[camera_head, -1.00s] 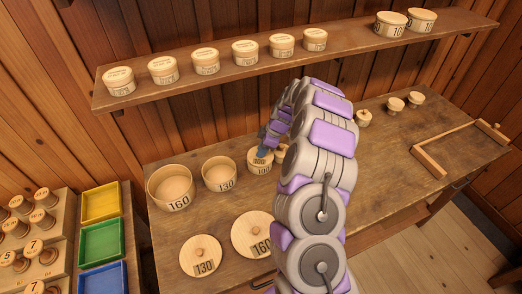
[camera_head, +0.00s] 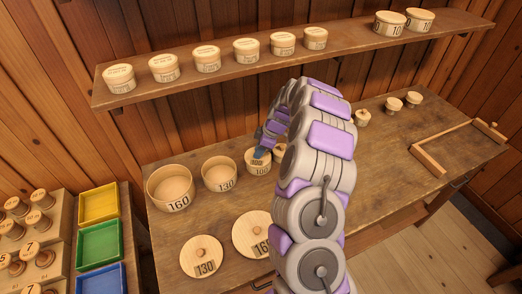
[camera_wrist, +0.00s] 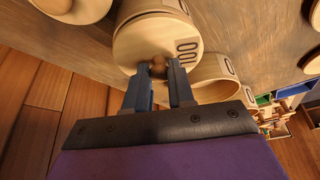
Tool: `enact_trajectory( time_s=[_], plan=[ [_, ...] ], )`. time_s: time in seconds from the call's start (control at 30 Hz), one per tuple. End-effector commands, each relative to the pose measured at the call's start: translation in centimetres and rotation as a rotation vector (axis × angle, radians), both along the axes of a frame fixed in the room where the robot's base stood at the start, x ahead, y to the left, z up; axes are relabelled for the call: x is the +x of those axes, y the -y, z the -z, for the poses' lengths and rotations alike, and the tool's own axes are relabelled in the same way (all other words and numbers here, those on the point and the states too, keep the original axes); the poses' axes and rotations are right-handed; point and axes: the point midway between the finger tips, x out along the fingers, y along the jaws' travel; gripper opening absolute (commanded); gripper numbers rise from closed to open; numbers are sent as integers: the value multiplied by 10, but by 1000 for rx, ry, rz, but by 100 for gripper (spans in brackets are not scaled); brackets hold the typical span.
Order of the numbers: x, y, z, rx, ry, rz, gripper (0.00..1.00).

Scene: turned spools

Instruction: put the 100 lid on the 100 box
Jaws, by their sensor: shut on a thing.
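My gripper (camera_wrist: 160,78) is shut on the small brown knob (camera_wrist: 158,66) of the round pale wooden 100 lid (camera_wrist: 150,40). In the head view the lid (camera_head: 257,161) is at the top of the 100 box (camera_head: 259,169), with its marked face partly showing. In the wrist view the 100 box (camera_wrist: 183,6) shows behind the lid's far edge. I cannot tell whether the lid touches the rim or sits a little above it. My arm hides part of this area in the head view.
The open 130 box (camera_head: 220,184) stands just left of the 100 box, and the open 160 box (camera_head: 170,203) farther left. The 130 lid (camera_head: 202,256) and 160 lid (camera_head: 249,232) lie in front. A small knobbed item (camera_head: 281,148) is close on the right.

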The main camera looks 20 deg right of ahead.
Motion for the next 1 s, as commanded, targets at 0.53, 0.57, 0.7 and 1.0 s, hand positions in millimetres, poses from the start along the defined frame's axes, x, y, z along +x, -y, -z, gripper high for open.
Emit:
enact_trajectory(
  time_s=[0.53,0.57,0.7,1.0],
  plan=[
    [0,5,1,3,0,1,35],
    [0,5,1,3,0,1,38],
    [0,3,1,2,-1,1,51],
    [0,5,1,3,0,1,64]
  ],
)
